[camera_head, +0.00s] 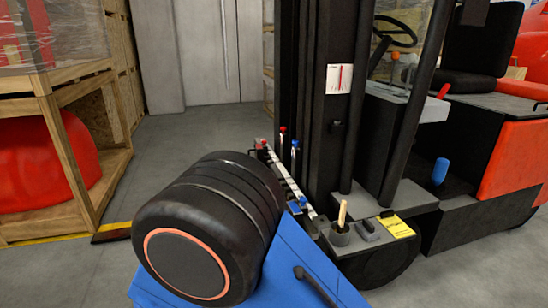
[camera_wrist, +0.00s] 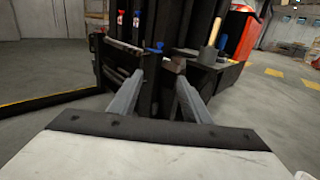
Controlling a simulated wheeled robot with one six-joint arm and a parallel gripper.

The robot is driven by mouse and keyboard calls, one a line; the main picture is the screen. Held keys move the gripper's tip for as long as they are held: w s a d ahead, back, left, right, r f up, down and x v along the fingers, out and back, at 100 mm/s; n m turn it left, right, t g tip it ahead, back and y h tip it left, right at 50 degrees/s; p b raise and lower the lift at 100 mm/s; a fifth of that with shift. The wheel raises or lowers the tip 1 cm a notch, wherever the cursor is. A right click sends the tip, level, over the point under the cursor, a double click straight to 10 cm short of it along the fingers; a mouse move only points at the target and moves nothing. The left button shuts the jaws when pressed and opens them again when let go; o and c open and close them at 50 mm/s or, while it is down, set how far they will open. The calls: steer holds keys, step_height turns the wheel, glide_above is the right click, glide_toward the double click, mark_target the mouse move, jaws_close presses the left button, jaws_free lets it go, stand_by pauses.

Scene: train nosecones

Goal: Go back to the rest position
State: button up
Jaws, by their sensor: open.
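My gripper (camera_wrist: 159,78) shows in the wrist view with its two grey fingers apart and nothing seen between them. It points toward the front of a forklift (camera_wrist: 165,25), whose black mast fills the upper middle of that view. In the head view, the forklift's mast (camera_head: 318,100) stands right of centre. My dark, rounded arm part (camera_head: 205,225) covers the lower left middle of the head view and hides my gripper there.
A rack of red- and blue-topped tools (camera_head: 288,175) lies along the forklift's front. A cup with a wooden handle (camera_head: 340,233) and a yellow card (camera_head: 396,227) sit on its ledge. Wooden crates (camera_head: 110,75) stand at the left. Grey floor (camera_head: 205,130) is clear behind.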

steer(key=d+r+m+g+h, duration=0.1)
steer(key=d+r+m+g, duration=0.3)
steer(key=d, duration=0.5)
steer(key=d+r+m+g, duration=0.2)
steer(key=d+m+g, duration=0.25)
steer(key=d, duration=0.55)
steer(key=d+r+m+g+h, duration=0.1)
steer(key=d+r+m+g, duration=0.3)
steer(key=d, duration=0.5)
steer(key=s+d+r+m+y, duration=0.3)
steer(key=s+d+m+y, duration=0.2)
steer(key=s+m, duration=0.2)
steer(key=s+d+r+m+t+y, duration=0.1)
steer(key=s+d+r+m+y, duration=0.3)
steer(key=m, duration=0.6)
steer(key=s+d+y, duration=0.1)
steer(key=s+d, duration=0.1)
steer(key=s, duration=0.1)
steer(key=shift+s+d+r+m+y, duration=0.2)
steer(key=shift+s+d+m+y, duration=0.1)
steer(key=shift+m+y, duration=0.1)
